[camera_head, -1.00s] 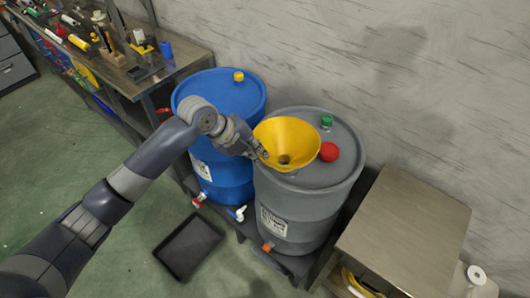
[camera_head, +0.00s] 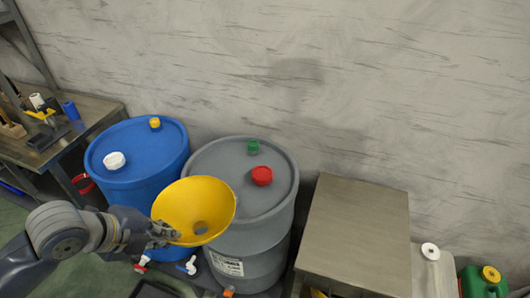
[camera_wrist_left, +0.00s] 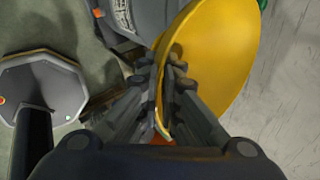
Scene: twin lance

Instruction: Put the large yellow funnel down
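The large yellow funnel (camera_head: 192,207) is held with its wide mouth up, a little tilted, in front of the gap between the blue drum (camera_head: 140,150) and the grey drum (camera_head: 225,170). My left gripper (camera_head: 167,233) comes in from the left and is shut on the funnel's near rim. The left wrist view shows the fingers (camera_wrist_left: 163,95) closed on both sides of the rim of the yellow funnel (camera_wrist_left: 220,55). The funnel hides parts of both drums. My right gripper is in neither view.
The grey drum's top carries a red cap (camera_head: 262,176) and a green cap (camera_head: 253,147). A white cap (camera_head: 115,161) and a yellow cap (camera_head: 155,123) are on the blue drum. A bare metal table (camera_head: 355,230) stands at the right. A cluttered workbench (camera_head: 90,112) stands left.

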